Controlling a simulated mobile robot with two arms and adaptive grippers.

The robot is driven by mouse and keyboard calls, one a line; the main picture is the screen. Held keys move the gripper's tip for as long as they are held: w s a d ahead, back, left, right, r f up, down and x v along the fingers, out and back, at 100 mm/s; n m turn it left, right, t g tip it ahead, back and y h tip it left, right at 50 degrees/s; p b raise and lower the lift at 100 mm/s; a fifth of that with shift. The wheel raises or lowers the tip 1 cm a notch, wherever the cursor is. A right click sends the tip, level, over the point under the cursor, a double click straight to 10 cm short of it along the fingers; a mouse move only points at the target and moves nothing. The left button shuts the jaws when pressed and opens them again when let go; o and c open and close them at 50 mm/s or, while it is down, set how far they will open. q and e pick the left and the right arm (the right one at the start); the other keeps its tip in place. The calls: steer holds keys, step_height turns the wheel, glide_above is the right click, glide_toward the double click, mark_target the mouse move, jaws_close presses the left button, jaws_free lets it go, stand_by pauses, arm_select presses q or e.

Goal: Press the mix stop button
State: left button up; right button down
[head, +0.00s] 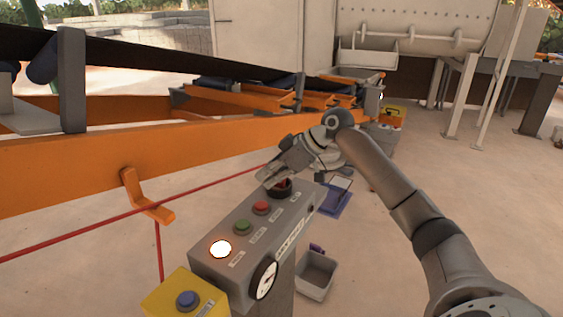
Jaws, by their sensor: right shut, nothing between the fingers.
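A grey control box (222,263) stands on a post at the lower middle. Along its sloped top are a lit white lamp or button (220,249), a green button (243,227), a red button (261,207) and a dark round control with some red (280,188) at the far end. The labels are too small to read, so I cannot tell for sure which is mix stop. My right gripper (269,181) is shut and empty, over the far end of the box, partly covering the dark control. Contact with it cannot be told. My left gripper is not in view.
A yellow box (170,298) with a blue button (187,299) adjoins the near end. A round gauge (263,280) is on the grey box's side. A red cord (130,219) and orange conveyor frame (90,154) run behind. A grey bin (315,275) stands on the floor at right.

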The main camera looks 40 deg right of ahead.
mark_target(264, 204)
steer(key=f, duration=0.1)
steer(key=a+f+p, duration=0.1)
steer(key=w+f, duration=0.1)
steer(key=f, duration=0.1)
steer(key=shift+a, duration=0.15)
steer(key=shift+f, duration=0.3)
steer(key=shift+f+p, duration=0.35)
steer(key=shift+f, duration=0.05)
steer(key=shift+f, duration=0.15)
